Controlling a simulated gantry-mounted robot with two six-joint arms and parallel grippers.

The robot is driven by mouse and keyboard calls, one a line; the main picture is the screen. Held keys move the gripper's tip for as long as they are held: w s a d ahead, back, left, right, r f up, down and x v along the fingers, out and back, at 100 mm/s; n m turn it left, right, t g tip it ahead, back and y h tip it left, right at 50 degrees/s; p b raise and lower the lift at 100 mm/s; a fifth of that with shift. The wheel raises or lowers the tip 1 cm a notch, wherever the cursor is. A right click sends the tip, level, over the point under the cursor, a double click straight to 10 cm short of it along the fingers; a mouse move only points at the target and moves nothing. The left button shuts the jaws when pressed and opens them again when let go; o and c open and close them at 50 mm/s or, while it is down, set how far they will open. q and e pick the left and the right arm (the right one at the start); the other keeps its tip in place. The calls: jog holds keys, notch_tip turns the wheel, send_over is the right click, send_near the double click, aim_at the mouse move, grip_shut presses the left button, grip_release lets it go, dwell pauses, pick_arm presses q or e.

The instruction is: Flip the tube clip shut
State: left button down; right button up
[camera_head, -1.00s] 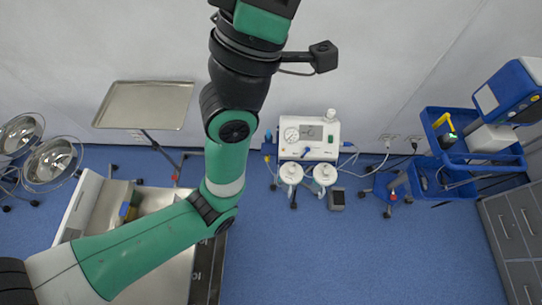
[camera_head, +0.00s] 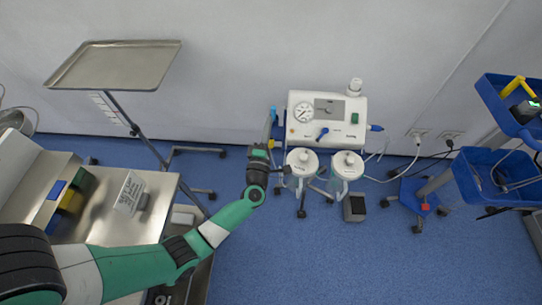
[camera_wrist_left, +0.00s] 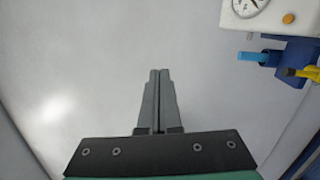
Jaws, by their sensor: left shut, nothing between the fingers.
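A white machine (camera_head: 327,121) with a gauge stands against the wall, with a blue lever (camera_head: 322,134) on its front and a blue fitting (camera_head: 375,128) at its right side. A blue holder with a blue and a yellow piece (camera_head: 274,116) is on its left side; its blue piece also shows in the left wrist view (camera_wrist_left: 254,56). I cannot tell which part is the tube clip. My left gripper (camera_wrist_left: 158,73) is shut and empty, facing the grey wall, left of and apart from the holder. In the head view its arm ends just left of the machine, its fingertips unclear. My right gripper is out of view.
Two white-lidded canisters (camera_head: 303,162) hang below the machine. A steel tray on a stand (camera_head: 115,65) is at the upper left. A metal table (camera_head: 110,213) lies left, a blue cart (camera_head: 490,170) right. The blue floor at front right is clear.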

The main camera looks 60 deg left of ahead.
pick_arm(q)
jog(key=s+f+b, duration=0.2)
jog(key=f+b, duration=0.1)
jog(key=f, duration=0.4)
jog(key=s+a+f+g+b, duration=0.1)
jog(key=f+b, duration=0.3)
jog(key=f, duration=0.4)
jog(key=s+a+f+g+b, duration=0.1)
jog(key=s+f+b, duration=0.2)
jog(key=f, duration=0.5)
jog(key=shift+s+a+f+h, duration=0.15)
jog(key=shift+s+h, duration=0.15)
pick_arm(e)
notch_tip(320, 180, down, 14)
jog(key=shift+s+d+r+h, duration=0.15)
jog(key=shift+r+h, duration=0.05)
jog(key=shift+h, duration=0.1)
pick_arm(q)
jog(key=shift+b, duration=0.3)
